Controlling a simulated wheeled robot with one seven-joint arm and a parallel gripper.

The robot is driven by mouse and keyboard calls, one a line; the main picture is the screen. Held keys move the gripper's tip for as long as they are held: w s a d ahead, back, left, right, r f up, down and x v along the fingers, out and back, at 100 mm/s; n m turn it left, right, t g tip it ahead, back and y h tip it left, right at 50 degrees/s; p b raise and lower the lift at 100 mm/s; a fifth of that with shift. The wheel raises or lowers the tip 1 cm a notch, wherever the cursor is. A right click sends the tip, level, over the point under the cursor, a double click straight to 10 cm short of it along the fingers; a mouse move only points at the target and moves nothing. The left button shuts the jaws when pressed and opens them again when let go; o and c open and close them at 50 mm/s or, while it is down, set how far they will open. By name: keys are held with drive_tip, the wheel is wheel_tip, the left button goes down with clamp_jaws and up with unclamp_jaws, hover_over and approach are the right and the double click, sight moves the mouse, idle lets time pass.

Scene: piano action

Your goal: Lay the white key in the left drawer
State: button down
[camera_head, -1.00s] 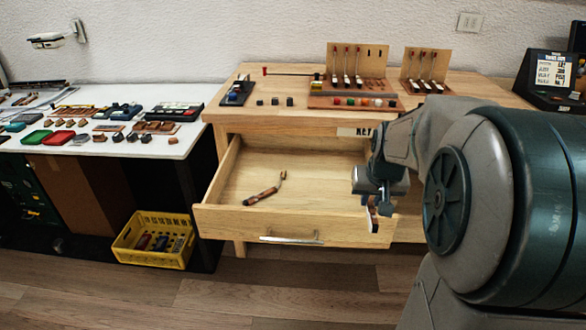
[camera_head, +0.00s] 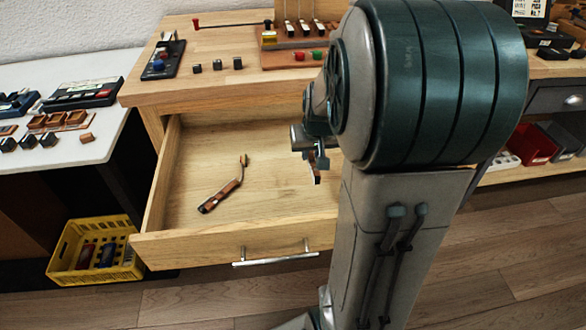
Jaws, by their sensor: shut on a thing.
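The open wooden drawer (camera_head: 222,248) is pulled out under the wooden bench. A brown hammer-like piece (camera_head: 223,191) lies slantwise on its floor, with a clear patch of floor to its right. My gripper (camera_head: 317,168) hangs over the right part of the drawer, pointing down. It is shut on a slim piece (camera_head: 317,180) that shows as a small brownish bit below the fingers. My arm hides most of this piece, so I cannot tell whether it is the white key. The piece seems apart from the drawer floor.
The bench top (camera_head: 200,84) holds a dark tray (camera_head: 163,58), several small dark blocks and a rack with upright parts. A yellow crate (camera_head: 95,258) stands on the floor at left. A white table (camera_head: 95,122) is beside the bench. My arm blocks the drawer's right end.

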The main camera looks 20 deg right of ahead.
sight(309, 176)
drive_tip(key=shift+f+b, duration=1)
drive_tip(key=shift+f, duration=2.2)
drive_tip(key=shift+f, duration=0.15)
drive_tip(key=c, duration=1.3)
unclamp_jaws()
drive_tip(key=p+v, duration=0.4)
drive_tip(key=v, duration=0.8)
drive_tip(key=shift+s, duration=0.1)
